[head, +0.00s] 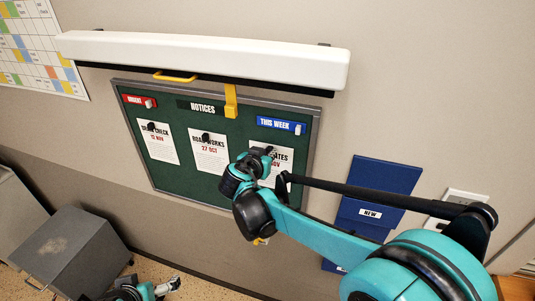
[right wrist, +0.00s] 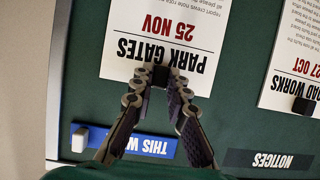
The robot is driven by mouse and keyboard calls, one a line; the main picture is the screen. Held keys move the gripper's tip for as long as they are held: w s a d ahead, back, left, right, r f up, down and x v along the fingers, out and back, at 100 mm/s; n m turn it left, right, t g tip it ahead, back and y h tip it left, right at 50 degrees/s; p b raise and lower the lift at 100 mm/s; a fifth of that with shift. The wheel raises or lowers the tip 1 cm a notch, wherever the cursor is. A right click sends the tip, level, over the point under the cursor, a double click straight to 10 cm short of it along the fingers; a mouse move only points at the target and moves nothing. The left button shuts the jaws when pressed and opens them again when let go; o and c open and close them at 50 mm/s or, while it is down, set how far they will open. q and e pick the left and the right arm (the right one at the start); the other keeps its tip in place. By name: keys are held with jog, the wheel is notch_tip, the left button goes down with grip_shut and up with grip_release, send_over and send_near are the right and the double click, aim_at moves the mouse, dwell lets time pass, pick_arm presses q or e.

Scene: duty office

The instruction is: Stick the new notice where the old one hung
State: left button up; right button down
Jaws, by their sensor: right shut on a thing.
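A white notice reading PARK GATES 25 NOV (right wrist: 165,40) lies against the green notice board (head: 240,140) below the blue THIS WEEK label (head: 281,125). It also shows partly behind my right gripper (head: 264,157) in the head view. In the right wrist view, where print is upside down, my right gripper (right wrist: 160,78) is shut on a small black magnet (right wrist: 160,75) at the notice's headed edge. I cannot tell whether the magnet touches the board. My left gripper (head: 167,286) is low at the bottom of the head view; its jaws are too small to judge.
Two other notices, DRAIN CHECK (head: 160,145) and ROAD WORKS (head: 208,152), hang under black magnets. A white lamp bar (head: 210,55) juts out above the board. A blue wall pocket labelled NEW (head: 385,180) is at the right. A grey cabinet (head: 70,250) stands lower left.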

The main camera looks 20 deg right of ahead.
jog(key=c, duration=1.4)
grip_release()
jog(key=shift+s, duration=0.1)
jog(key=shift+a, duration=0.1)
jog(key=v, duration=1.2)
jog(key=s+d+f+n+g+y+b, duration=0.1)
jog(key=s+f+b, duration=0.5)
jog(key=f, duration=0.7)
jog(key=s+d+f+n+g+y+b, duration=0.1)
jog(key=s+d+f+n+y+b, duration=0.1)
jog(key=s+f+b, duration=0.4)
jog(key=s+d+f+n+g+y+b, duration=0.2)
jog(key=s+f+b, duration=0.5)
jog(key=f+b, duration=0.7)
notch_tip(320, 180, down, 7)
jog(key=shift+f+n+y, duration=0.2)
jog(key=shift+n+y, duration=0.7)
jog(key=shift+y, duration=0.3)
